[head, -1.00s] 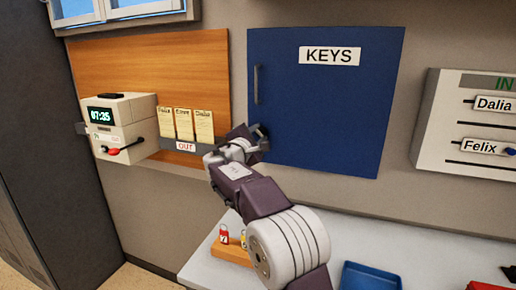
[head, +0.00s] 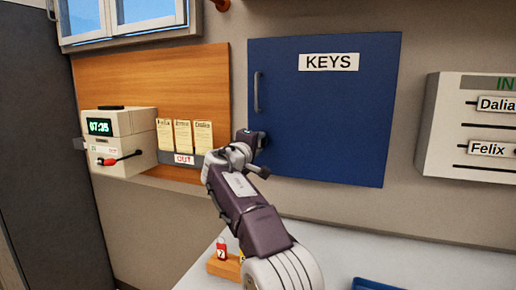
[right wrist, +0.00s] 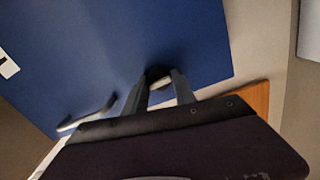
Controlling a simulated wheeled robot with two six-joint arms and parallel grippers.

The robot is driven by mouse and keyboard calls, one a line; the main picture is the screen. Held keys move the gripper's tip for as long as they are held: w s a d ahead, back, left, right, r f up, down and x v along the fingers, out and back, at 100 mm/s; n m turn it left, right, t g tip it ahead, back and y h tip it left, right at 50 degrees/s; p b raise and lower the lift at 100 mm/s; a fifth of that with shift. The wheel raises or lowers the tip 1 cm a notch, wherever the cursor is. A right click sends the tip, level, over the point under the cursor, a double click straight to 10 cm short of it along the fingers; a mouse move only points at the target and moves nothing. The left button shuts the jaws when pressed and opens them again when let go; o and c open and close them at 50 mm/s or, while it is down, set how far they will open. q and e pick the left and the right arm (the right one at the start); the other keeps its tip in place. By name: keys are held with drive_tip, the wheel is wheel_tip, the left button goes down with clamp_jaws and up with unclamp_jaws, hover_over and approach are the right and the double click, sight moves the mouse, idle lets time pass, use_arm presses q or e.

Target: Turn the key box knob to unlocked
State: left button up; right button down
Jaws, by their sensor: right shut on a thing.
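The blue key box (head: 335,110) hangs on the wall with its door shut and a KEYS label on it. My right gripper (head: 257,140) is at the door's lower left corner, below the door handle (head: 257,92). In the right wrist view my right gripper (right wrist: 160,84) has its two fingers shut on the small dark knob (right wrist: 157,72), which has a pale part between the fingertips. The fingers hide much of the knob, and I cannot tell which way it is turned. My left gripper is not in view.
A time clock (head: 122,140) with a red-tipped lever stands at the left, beside cards in a rack marked OUT (head: 184,159). An IN board (head: 450,130) with name tags hangs at the right. A pale counter (head: 325,255) lies below, with a red padlock (head: 221,249) on a wooden block.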

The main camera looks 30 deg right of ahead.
drive_tip(key=shift+m, duration=0.3)
idle(0.4)
drive_tip(key=c, duration=1)
unclamp_jaws()
drive_tip(key=shift+d, duration=0.1)
drive_tip(key=shift+c, duration=0.2)
drive_tip(key=b+v, duration=0.3)
drive_tip(key=v, duration=0.6)
